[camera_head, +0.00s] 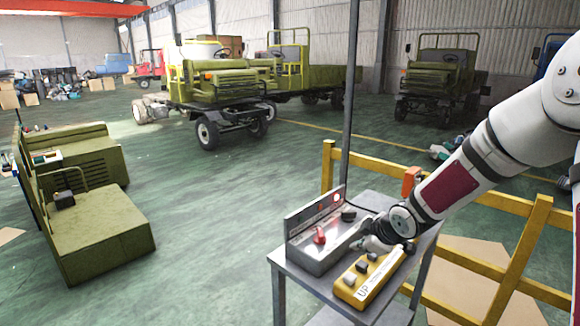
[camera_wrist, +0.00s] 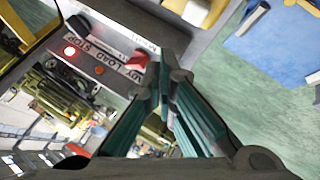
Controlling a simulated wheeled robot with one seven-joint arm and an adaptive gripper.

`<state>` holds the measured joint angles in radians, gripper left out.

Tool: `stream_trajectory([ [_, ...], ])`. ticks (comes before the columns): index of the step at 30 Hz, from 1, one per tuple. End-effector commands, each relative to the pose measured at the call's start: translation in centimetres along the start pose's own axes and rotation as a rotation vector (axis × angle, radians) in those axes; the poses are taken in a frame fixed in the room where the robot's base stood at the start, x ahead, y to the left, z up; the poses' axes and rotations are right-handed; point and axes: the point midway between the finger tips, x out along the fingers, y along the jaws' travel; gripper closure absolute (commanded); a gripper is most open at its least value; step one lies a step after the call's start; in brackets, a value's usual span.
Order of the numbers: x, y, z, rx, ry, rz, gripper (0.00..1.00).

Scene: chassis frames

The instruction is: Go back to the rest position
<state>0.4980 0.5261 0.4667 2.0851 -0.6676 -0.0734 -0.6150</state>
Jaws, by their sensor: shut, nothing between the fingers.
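My gripper (camera_head: 362,241) is at the end of my arm, low over the small metal table (camera_head: 300,276). It is beside the right side of the grey control box (camera_head: 318,262) and just above the yellow pendant (camera_head: 372,283) marked "UP". In the wrist view my gripper (camera_wrist: 165,78) shows its teal-sided fingers closed together at the tips, with nothing between them. The tips are close to the labelled panel, near a red switch (camera_wrist: 137,61); I cannot tell whether they touch it. A red lamp (camera_wrist: 70,51) is lit on the panel.
A yellow railing (camera_head: 480,266) runs behind and to the right of the table, under my arm. A thin dark pole (camera_head: 349,100) rises behind the box. Olive vehicle parts (camera_head: 95,225) stand at left, and trucks (camera_head: 222,85) farther back. Green floor between them is open.

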Motion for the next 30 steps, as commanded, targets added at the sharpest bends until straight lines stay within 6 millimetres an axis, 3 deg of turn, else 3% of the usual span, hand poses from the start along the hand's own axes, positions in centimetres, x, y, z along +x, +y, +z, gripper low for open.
stream_trajectory([
  [7,-7.3,0.6,0.1,0.121,-0.164,0.051,1.00],
  [15,-15.6,-0.6,0.1,0.315,-0.283,0.119,1.00],
  [23,-23.1,-3.7,0.2,0.543,-0.330,0.168,1.00],
  [30,-29.0,-8.3,0.4,0.770,-0.320,0.170,1.00],
])
